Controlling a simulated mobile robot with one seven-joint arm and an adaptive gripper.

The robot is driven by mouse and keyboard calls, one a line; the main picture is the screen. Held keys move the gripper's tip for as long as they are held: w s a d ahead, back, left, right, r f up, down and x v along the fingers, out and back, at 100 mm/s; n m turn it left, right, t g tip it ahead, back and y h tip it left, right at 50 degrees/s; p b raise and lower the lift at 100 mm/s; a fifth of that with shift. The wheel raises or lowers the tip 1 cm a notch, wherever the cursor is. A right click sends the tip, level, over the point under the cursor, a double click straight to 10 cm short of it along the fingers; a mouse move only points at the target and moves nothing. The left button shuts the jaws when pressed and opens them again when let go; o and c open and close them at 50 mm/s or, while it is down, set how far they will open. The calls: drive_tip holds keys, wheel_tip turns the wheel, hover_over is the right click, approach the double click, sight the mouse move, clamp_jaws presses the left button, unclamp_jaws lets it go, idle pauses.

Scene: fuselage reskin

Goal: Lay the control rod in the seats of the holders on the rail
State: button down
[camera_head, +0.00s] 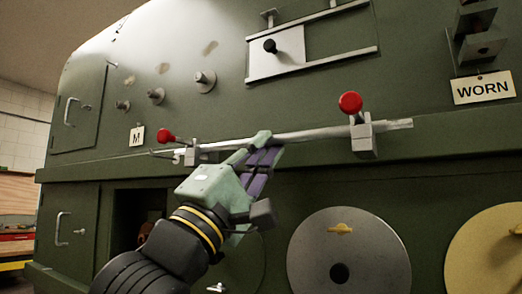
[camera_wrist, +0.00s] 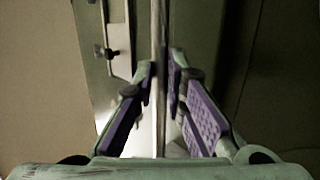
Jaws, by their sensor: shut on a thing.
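The control rod (camera_head: 310,135) is a long, thin silvery bar running nearly level across the green panel. My gripper (camera_head: 264,142) is shut on it between the two holders, nearer the left one. In the wrist view the rod (camera_wrist: 158,30) runs straight up between my fingers (camera_wrist: 162,75) with their purple pads. The right holder (camera_head: 363,138) is a grey block with a red ball knob (camera_head: 350,103) raised above it. The left holder (camera_head: 192,155) has a red knob (camera_head: 167,135) to its upper left. The rod passes at both holders; whether it rests in their seats I cannot tell.
A green ledge (camera_head: 440,130) runs along the panel behind the rod. Above it are a sliding hatch (camera_head: 277,52), several round studs, and a "WORN" tag (camera_head: 484,88). An "M" tag (camera_head: 137,136) is left. Below are a dark opening (camera_head: 130,215) and round discs (camera_head: 349,262).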

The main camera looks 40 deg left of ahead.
drive_tip(key=shift+f+b, duration=0.5)
drive_tip(key=shift+f, duration=0.1)
drive_tip(key=c, duration=1.6)
unclamp_jaws()
drive_tip(key=shift+o, duration=0.2)
drive_tip(key=v, duration=1.2)
drive_tip(key=shift+s, duration=0.1)
